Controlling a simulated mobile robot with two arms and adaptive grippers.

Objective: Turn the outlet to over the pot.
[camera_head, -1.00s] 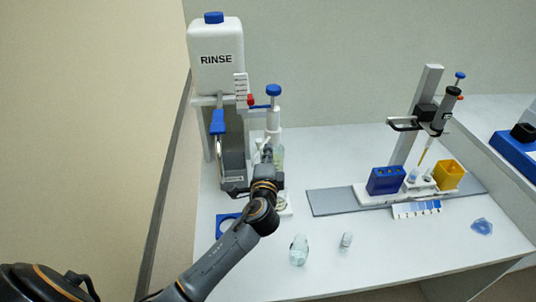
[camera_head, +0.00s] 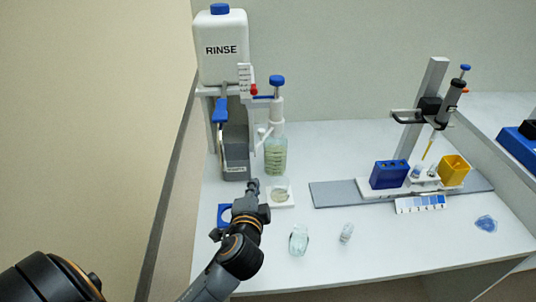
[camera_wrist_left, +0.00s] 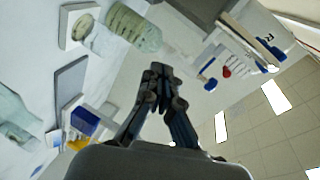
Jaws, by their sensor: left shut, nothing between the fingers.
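The dispenser bottle (camera_head: 276,155) holds pale green liquid and has a blue-topped pump (camera_head: 277,82). Its thin white outlet (camera_head: 261,133) shows at the bottle's left front side. The outlet's tip appears left of and behind the clear pot (camera_head: 280,188), which sits on a white tile in front of the bottle. My left gripper (camera_head: 252,185) is shut and empty, just left of the pot and apart from the outlet. In the left wrist view the fingertips (camera_wrist_left: 159,72) are together, with the bottle (camera_wrist_left: 134,27) and the pot (camera_wrist_left: 84,27) beyond them.
The RINSE tank (camera_head: 223,50) stands behind left, with a blue lever (camera_head: 220,110) below it. A blue ring holder (camera_head: 224,215) lies left of my gripper. Two small glass vessels (camera_head: 299,240) (camera_head: 346,233) stand at the front. A pipette stand (camera_head: 432,90) is at right.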

